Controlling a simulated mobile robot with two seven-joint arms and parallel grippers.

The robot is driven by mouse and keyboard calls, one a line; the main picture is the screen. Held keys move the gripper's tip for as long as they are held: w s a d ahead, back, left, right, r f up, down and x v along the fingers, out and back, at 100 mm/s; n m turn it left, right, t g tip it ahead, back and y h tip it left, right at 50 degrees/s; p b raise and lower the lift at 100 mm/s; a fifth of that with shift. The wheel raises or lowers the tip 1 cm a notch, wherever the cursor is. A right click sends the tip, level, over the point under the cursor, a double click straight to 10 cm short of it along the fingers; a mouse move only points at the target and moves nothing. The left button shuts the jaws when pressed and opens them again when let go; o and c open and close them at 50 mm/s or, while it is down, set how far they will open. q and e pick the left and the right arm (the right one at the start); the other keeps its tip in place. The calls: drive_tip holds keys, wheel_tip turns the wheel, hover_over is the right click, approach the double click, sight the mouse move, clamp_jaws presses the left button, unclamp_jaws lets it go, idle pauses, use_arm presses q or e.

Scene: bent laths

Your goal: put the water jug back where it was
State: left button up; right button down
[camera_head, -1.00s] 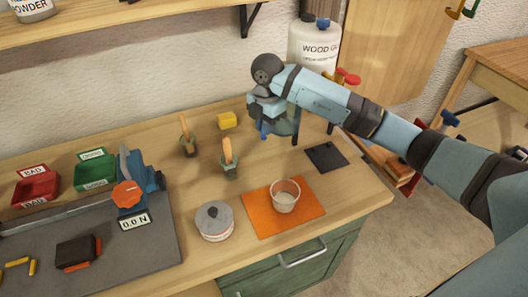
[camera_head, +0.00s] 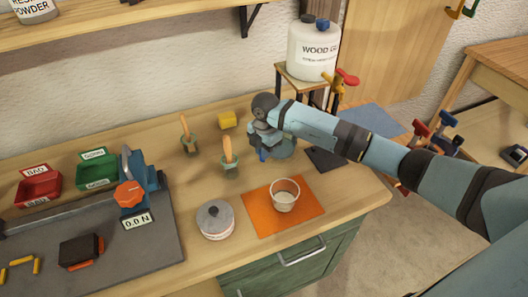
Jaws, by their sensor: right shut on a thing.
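The water jug (camera_head: 285,149) appears as a blue-green vessel, mostly hidden behind my right gripper and forearm. My right gripper (camera_head: 263,153) is shut on it, over the counter's back middle. The jug is just left of a dark square mat (camera_head: 325,159); I cannot tell whether its base touches the counter. My left gripper is not in view.
A clear cup (camera_head: 285,195) stands on an orange mat (camera_head: 258,220), with a lidded grey pot (camera_head: 215,220) to its left. Two green pots with wooden-handled tools (camera_head: 229,163) and a yellow block (camera_head: 227,120) stand left of the gripper.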

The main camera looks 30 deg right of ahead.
drive_tip(key=shift+f, duration=0.65)
drive_tip(key=shift+f, duration=0.1)
drive_tip(key=c, duration=1.1)
unclamp_jaws()
drive_tip(key=shift+r, duration=0.2)
drive_tip(key=r, duration=0.6)
drive_tip(key=r+b, duration=0.1)
drive_tip(key=r, duration=0.4)
drive_tip(key=shift+d+r, duration=0.2)
drive_tip(key=shift+r, duration=0.2)
